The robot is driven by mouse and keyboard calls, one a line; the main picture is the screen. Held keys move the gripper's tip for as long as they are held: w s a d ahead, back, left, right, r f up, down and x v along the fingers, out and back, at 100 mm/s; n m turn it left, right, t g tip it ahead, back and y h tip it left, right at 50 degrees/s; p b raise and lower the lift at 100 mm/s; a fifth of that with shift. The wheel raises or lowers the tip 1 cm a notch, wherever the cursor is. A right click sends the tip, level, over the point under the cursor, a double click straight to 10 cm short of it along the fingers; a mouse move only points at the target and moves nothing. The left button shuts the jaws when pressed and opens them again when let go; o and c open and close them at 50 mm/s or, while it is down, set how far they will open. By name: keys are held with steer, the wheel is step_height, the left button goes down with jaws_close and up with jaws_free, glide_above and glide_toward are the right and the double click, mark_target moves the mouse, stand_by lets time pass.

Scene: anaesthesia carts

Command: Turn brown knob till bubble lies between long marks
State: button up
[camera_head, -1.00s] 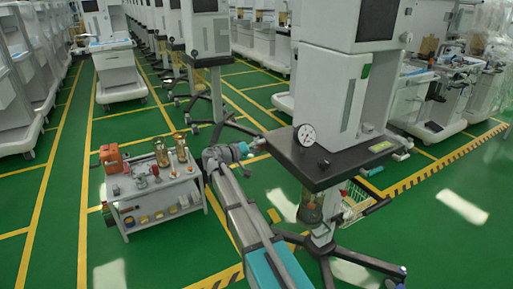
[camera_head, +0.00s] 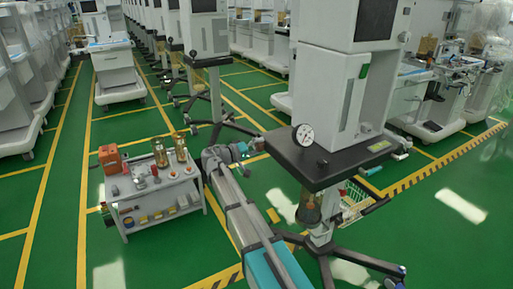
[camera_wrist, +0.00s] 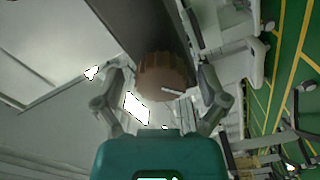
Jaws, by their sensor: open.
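The brown knob (camera_wrist: 163,72) shows in the wrist view, round with a ribbed edge, under a dark bar-like part. My gripper (camera_wrist: 162,88) is open, with one finger on each side of the knob. A gap shows beside the knob, and I cannot tell whether either finger touches it. In the head view my gripper (camera_head: 256,144) is at the left edge of the cart's dark top (camera_head: 285,160), and the knob cannot be made out there. I cannot make out a bubble or long marks in either view.
A round white dial (camera_head: 304,135) stands on the dark top, close to my gripper. A grey column unit (camera_head: 330,95) rises behind it. A low grey trolley (camera_head: 155,187) with tools and brass cylinders is at left. Green floor lies open at right.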

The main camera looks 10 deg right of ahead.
steer(key=shift+a, duration=0.1)
steer(key=shift+a, duration=0.4)
steer(key=v, duration=1.1)
steer(key=shift+s, duration=0.15)
steer(key=s+d+f+n+g+y, duration=0.1)
steer(key=s+d+f+g+y, duration=0.2)
steer(key=s+d+f+y, duration=0.4)
steer(key=s+d+f+g+y, duration=0.2)
steer(key=s+d+f+y, duration=0.3)
steer(key=s+f, duration=0.45)
steer(key=s+a+f+y, duration=0.1)
steer(key=s+f+y, duration=0.1)
steer(key=s+y, duration=0.5)
step_height(320, 180, up, 27)
steer(key=s+h+p, duration=0.1)
steer(key=s+p, duration=0.1)
steer(key=p, duration=2.5)
steer(key=shift+a+r+g+h, duration=0.2)
steer(key=shift+r+g+h, duration=0.1)
steer(key=shift+h, duration=0.1)
